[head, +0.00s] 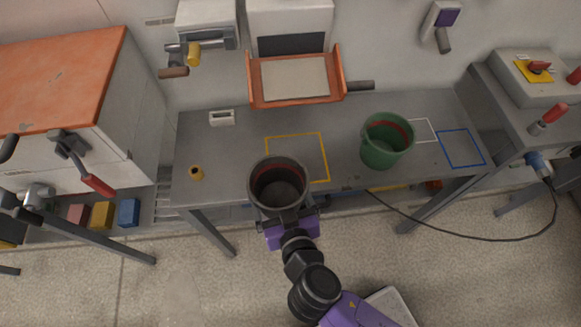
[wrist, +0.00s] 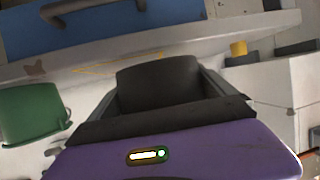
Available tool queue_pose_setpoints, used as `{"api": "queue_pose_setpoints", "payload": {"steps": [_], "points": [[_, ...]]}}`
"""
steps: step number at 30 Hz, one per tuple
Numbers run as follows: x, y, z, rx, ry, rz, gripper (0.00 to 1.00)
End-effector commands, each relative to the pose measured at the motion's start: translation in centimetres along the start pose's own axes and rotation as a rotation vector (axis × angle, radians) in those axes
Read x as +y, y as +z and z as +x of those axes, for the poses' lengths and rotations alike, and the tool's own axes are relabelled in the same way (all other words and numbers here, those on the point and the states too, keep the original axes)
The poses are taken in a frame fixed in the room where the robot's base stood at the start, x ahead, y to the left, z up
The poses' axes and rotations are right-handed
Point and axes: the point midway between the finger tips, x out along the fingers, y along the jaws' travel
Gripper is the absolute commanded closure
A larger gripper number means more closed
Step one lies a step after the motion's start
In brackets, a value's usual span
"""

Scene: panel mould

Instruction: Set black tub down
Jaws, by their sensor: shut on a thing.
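The black tub (head: 277,187) is in my gripper (head: 286,216), near the front edge of the grey table (head: 225,150) in the head view. It is open at the top, with a reddish band inside the rim. In the wrist view the dark wall of the tub (wrist: 158,84) sits between my gripper's fingers (wrist: 160,98). The tub overlaps the lower left corner of a yellow outlined square (head: 297,150) on the table. Its underside is hidden, and I cannot tell its exact height over the table.
A green tub (head: 382,150) stands right of the yellow square, close to white and blue outlines (head: 461,149). A small yellow cylinder (head: 196,173) and a white block (head: 222,118) are at the left. An orange-sided tray (head: 295,78) is at the back.

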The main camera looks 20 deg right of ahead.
Motion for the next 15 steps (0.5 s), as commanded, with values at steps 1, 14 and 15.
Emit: {"api": "queue_pose_setpoints", "payload": {"steps": [1,14,15], "points": [[-0.3,0.5,-0.4,0.004,0.035,0.019,0.54],[3.2,-0.9,-7.3,0.003,0.423,0.178,0.54],[3.5,-1.0,-7.8,0.002,0.447,0.187,0.54]]}}
